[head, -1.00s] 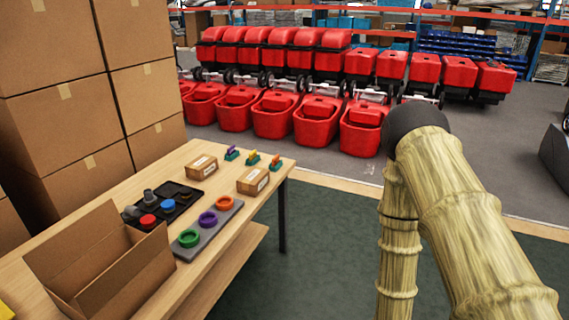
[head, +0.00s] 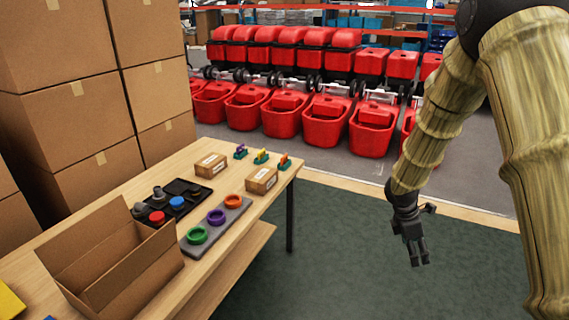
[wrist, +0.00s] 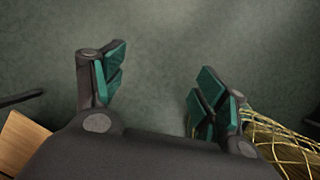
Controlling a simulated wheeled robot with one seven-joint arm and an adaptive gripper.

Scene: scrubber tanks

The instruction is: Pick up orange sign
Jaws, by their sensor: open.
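The orange sign (head: 284,160) is a small orange piece on a green base. It stands at the far right corner of the wooden table, beside a yellow one (head: 261,157) and a purple one (head: 240,151). My gripper (head: 419,257) hangs over the green floor, right of the table and well apart from the signs. In the wrist view my gripper (wrist: 155,85) is open and empty, with only floor between its green-padded fingers.
The wooden table (head: 215,283) holds an open cardboard box (head: 110,265), two small cartons (head: 261,180), a grey board with coloured rings (head: 216,217) and a black tray (head: 186,203). Stacked boxes (head: 75,110) stand behind. Floor between table and gripper is clear.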

